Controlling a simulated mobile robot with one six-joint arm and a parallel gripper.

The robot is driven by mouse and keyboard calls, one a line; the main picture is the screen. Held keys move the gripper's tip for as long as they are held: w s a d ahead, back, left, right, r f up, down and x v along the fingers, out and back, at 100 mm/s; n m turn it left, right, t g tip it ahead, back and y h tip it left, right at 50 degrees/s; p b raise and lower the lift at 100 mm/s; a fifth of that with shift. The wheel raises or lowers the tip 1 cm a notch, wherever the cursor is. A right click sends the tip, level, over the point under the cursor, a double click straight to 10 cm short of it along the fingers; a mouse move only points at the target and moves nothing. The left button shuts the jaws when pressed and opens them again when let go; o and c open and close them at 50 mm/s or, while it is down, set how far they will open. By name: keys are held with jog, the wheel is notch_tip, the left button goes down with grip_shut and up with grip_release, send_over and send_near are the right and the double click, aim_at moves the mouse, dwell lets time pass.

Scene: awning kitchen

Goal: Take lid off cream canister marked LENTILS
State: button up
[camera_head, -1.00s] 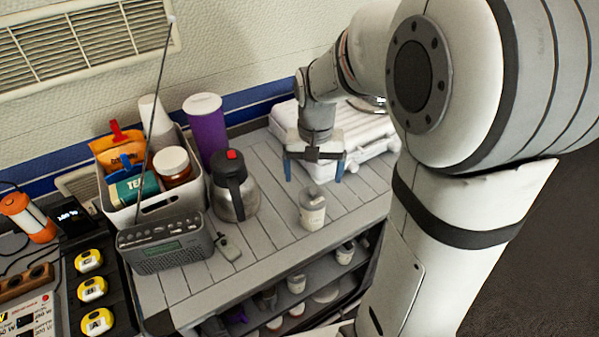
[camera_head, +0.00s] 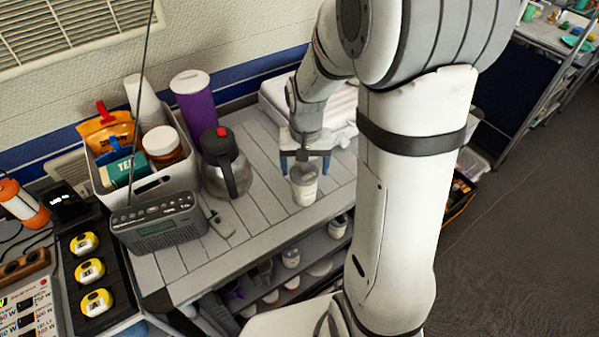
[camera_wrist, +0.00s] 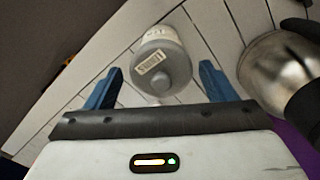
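The cream canister (camera_head: 304,188) stands upright on the grey slatted counter with its lid on. My gripper (camera_head: 305,166) is right above it, pointing down, and partly covers its top. In the wrist view the lid (camera_wrist: 165,75) shows a round knob and a small label, upside down and too small to read surely. The open blue fingers of my gripper (camera_wrist: 161,78) stand to either side of the lid, with gaps showing. I cannot tell how far the fingertips are above the lid.
A steel coffee jug (camera_head: 226,165) stands left of the canister, with a purple cylinder (camera_head: 196,115) behind it. A radio (camera_head: 158,224) and a filled bin (camera_head: 180,180) are further left. A white case (camera_head: 340,115) lies behind. The counter's front edge is near the canister.

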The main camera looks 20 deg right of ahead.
jog(key=c, duration=0.8)
jog(key=shift+o, duration=0.2)
jog(key=shift+r, duration=0.1)
